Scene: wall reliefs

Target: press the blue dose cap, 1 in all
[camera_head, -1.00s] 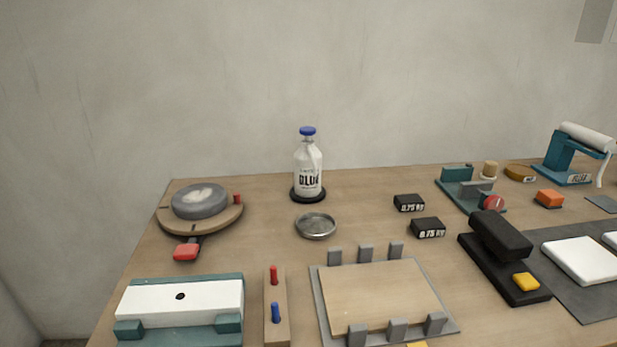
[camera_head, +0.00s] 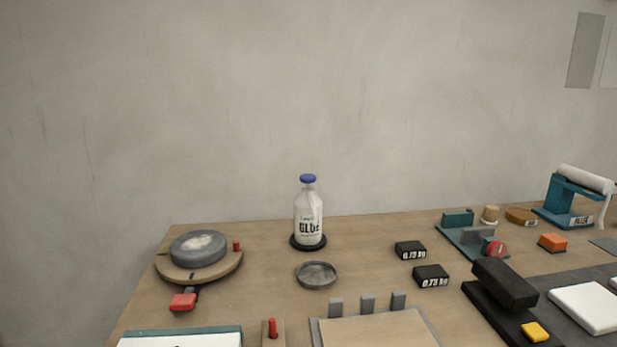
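The blue dose cap (camera_head: 308,179) sits on top of a clear glue bottle (camera_head: 308,219) with white contents and a dark "GLUE" label. The bottle stands upright on a round black base (camera_head: 308,242) near the back edge of the workbench. A shallow round metal dish (camera_head: 317,274) lies just in front of it. My gripper is not in view, and nothing touches the cap.
A round turntable (camera_head: 226,268) with a grey disc stands to the left. Two black weights (camera_head: 411,250) lie to the right, before a teal fixture (camera_head: 470,238) and a black press (camera_head: 505,285). The wooden bench (camera_head: 360,240) is bare around the bottle.

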